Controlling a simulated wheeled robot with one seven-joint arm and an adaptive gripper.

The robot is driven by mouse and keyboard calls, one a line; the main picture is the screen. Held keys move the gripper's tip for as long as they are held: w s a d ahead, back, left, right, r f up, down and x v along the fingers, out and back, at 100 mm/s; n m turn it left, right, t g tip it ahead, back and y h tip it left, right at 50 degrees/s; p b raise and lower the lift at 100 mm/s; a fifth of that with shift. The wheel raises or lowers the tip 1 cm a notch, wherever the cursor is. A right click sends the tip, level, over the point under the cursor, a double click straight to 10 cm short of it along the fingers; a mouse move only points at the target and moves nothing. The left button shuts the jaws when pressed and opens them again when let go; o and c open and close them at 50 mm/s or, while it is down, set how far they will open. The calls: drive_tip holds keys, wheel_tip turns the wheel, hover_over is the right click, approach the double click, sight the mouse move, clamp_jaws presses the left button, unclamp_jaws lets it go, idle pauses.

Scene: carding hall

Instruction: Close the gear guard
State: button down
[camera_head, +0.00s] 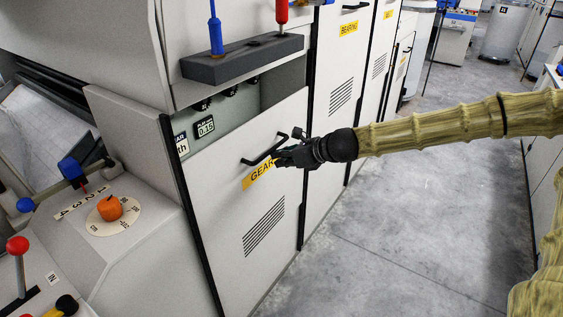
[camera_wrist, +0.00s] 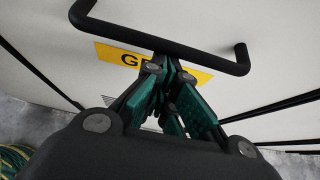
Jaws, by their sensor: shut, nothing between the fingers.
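The gear guard (camera_head: 225,205) is a light grey panel with a yellow "GEAR" label, a slotted vent and a black bar handle (camera_head: 262,156). An open gap (camera_head: 224,112) above its top edge shows a small display and dark round fittings. My gripper (camera_head: 279,158) is shut and empty, just right of and below the handle, in front of the label. In the wrist view the gripper tips (camera_wrist: 166,66) sit right at the handle bar (camera_wrist: 130,36), partly over the label (camera_wrist: 195,75). I cannot tell whether they touch the bar.
A dark grey tool holder (camera_head: 243,58) with a blue and a red tool juts out above the gap. Cabinet doors labelled "BEARING" (camera_head: 348,28) stand to the right. A control console with an orange knob (camera_head: 110,208) is at left. The concrete floor (camera_head: 400,230) is clear.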

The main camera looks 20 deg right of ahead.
wheel_tip(320, 180, up, 13)
drive_tip(key=p, duration=0.8)
drive_tip(key=shift+f, duration=0.15)
drive_tip(key=shift+w, duration=0.15)
wheel_tip(320, 180, down, 5)
drive_tip(key=b, duration=0.3)
drive_tip(key=p+v, duration=0.2)
drive_tip(key=v, duration=0.9)
